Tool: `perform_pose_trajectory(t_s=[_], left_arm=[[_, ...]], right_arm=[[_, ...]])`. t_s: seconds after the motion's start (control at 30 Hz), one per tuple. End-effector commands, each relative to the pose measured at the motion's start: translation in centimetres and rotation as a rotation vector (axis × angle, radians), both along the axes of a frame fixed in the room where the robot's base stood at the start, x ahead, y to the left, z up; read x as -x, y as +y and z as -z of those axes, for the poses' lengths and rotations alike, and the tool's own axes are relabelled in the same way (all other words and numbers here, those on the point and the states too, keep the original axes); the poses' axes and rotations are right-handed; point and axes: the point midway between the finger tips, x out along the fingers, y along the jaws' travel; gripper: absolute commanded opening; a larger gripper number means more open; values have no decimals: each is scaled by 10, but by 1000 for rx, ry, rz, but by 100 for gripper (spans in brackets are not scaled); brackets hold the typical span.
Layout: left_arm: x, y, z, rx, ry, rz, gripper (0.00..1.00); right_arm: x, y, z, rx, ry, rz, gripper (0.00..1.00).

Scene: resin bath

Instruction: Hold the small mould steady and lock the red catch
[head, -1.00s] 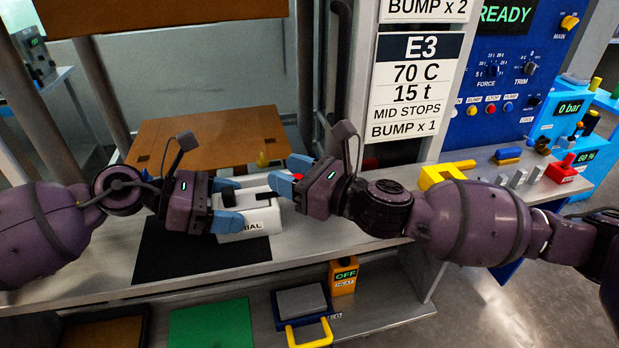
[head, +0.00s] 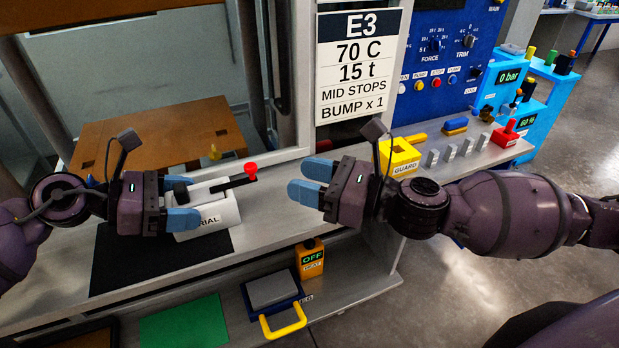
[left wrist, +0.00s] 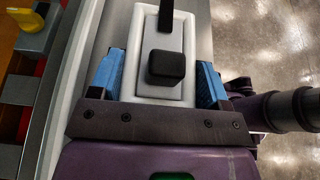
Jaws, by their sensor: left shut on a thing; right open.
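The small white mould (head: 222,214), with lettering ending in "RIAL" on its front, sits on the bench at the right edge of a black mat. A black lever with a red knob, the red catch (head: 250,169), sticks out to the right over its top. My left gripper (head: 182,204) is shut on the mould's left part. In the left wrist view the blue fingers press both sides of the mould (left wrist: 143,88), and a black block and black bar show on top. My right gripper (head: 308,184) is open and empty, to the right of the red knob and apart from it.
The black mat (head: 120,262) lies under and left of the mould. A brown platen (head: 160,146) is behind. A yellow guard block (head: 400,158) and several grey pegs stand on the bench to the right. An orange heat box (head: 310,262) sits below the front edge.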

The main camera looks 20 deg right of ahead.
Motion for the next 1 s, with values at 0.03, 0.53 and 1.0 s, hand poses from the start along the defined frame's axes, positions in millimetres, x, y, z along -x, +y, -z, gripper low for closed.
perform_pose_trajectory(t_s=[0.03, 0.53, 1.0], left_arm=[[0, 0, 0, 0, 0, 0, 28], [0, 0, 0, 1, 0, 1, 90], [0, 11, -5, 1, -1, -2, 100]], right_arm=[[1, -1, 0, 1, 1, 0, 46], [1, -1, 0, 0, 0, 0, 46], [1, -1, 0, 0, 0, 0, 46]])
